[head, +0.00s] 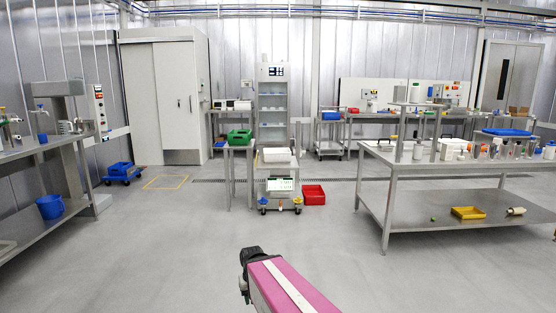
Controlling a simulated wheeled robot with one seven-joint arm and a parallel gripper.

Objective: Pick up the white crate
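A white, shallow crate-like box (277,155) sits on top of a small wheeled cart in the middle of the room, below the tall glass-fronted cabinet. It is small in the head view, and its inside cannot be made out. My pink arm with a white stripe reaches in from the bottom edge. Its dark end (251,257) is well short of the cart and touches nothing visible. No fingers can be made out on it.
The wheeled cart (280,185) stands beside a narrow table with a green crate (239,137). A red crate (314,195) lies on the floor to its right. Steel benches stand left and right (440,168). The floor (190,245) between me and the cart is clear.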

